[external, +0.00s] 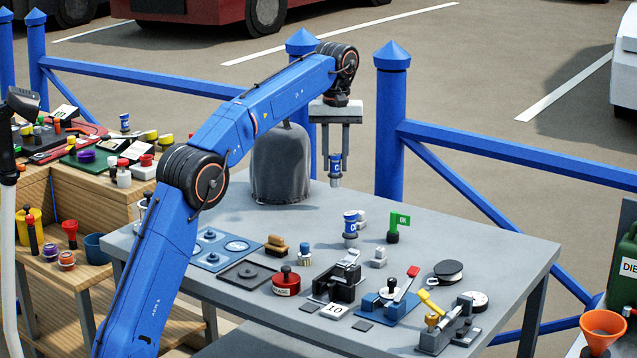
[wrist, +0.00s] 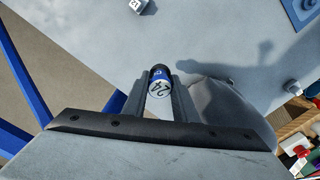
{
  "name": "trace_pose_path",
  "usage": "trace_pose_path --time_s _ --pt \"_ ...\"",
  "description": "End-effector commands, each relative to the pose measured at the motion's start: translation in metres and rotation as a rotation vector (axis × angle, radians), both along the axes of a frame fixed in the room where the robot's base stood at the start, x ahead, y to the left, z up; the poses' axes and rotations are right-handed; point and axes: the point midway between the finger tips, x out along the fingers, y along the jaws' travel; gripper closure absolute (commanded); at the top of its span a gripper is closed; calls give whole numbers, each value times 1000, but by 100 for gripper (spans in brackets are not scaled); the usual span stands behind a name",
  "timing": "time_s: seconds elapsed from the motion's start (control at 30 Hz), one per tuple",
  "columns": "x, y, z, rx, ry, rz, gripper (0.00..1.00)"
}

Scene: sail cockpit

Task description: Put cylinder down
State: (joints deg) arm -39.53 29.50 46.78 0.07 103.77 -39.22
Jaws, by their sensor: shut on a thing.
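My gripper (external: 340,162) is shut on a small cylinder (external: 335,168) with a blue band and a grey lower end. It holds the cylinder upright in the air above the back of the grey table (external: 480,238). A similar blue-banded cylinder (external: 350,224) stands on the table, below and slightly right of the held one.
A dark grey covered hump (external: 281,165) stands left of my gripper. The table's back right is clear. A blue railing (external: 390,140) runs behind.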

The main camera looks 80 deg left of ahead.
Motion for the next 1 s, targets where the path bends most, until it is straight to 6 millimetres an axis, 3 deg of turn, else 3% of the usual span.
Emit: trace_pose_path --time_s 0.53,0.97,1.0 --pt "-1 -1 -54 -1 1 0 99" --pt "0 0 -60 0 0 0 99" --pt "0 0 -60 0 0 0 70"
